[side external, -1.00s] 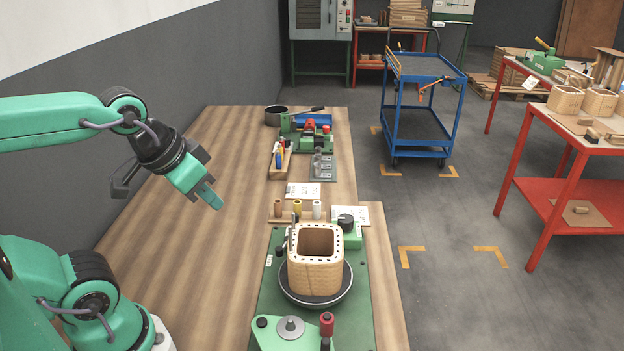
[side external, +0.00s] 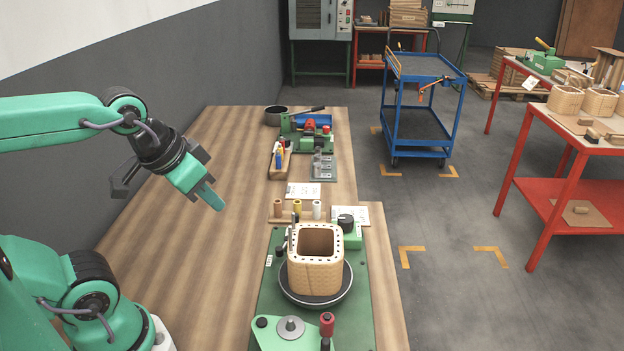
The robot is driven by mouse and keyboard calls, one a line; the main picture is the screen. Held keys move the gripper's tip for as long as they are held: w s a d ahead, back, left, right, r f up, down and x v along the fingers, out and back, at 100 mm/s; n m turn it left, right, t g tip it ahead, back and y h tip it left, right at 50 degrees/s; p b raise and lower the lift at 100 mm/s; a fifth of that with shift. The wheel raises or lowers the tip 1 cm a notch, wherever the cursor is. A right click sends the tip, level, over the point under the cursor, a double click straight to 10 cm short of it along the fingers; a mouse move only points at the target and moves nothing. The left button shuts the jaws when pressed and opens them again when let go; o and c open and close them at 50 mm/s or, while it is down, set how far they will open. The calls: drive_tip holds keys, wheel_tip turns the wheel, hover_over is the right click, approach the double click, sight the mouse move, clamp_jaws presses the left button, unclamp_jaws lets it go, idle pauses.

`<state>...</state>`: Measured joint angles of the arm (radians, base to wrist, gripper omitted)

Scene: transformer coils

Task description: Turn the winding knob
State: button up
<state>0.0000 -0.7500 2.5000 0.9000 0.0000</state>
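A black round knob (side external: 346,221) sits on a small green box (side external: 352,238) at the back right of the green winding machine base (side external: 270,305). In front of it a tan square coil former (side external: 316,275) with holes around its rim stands upright on a dark round turntable (side external: 318,301). A red-topped crank handle (side external: 327,324) stands at the front of the base. My gripper (side external: 212,198) hangs in the air to the left of the machine, apart from everything and pointing down to the right. Its fingertips overlap in this view, so any gap is hidden.
Small spools (side external: 297,208) stand on a wooden rack behind the machine, with white paper cards (side external: 303,190) nearby. Farther back are a pen holder (side external: 280,160) and a green device (side external: 310,138). The left of the wooden table (side external: 195,270) is clear.

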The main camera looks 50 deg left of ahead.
drive_tip(key=o, duration=0.7)
drive_tip(key=shift+w+r, duration=0.15)
drive_tip(key=shift+w, duration=0.05)
drive_tip(key=shift+o, duration=1.4)
drive_tip(key=shift+w+r, duration=0.1)
drive_tip(key=shift+w, duration=0.2)
drive_tip(key=w+d+n+g, duration=0.1)
drive_tip(key=w+n+g, duration=0.3)
drive_tip(key=w, duration=1.2)
drive_tip(key=w+f+n, duration=0.1)
drive_tip(key=w+f, duration=0.2)
drive_tip(key=w, duration=0.1)
drive_tip(key=w+d+f+n+g, duration=0.1)
drive_tip(key=w+f+n, duration=0.1)
drive_tip(key=w+f, duration=0.2)
drive_tip(key=w+d+f+n, duration=0.1)
drive_tip(key=w+f, duration=0.3)
drive_tip(key=w, duration=0.1)
drive_tip(key=shift+w+d+f+n+g, duration=0.1)
drive_tip(key=shift+w+f+n+g, duration=0.05)
drive_tip(key=shift+w+n+g, duration=0.2)
drive_tip(key=shift+w+f, duration=0.25)
drive_tip(key=shift+f, duration=0.1)
drive_tip(key=shift+f, duration=0.1)
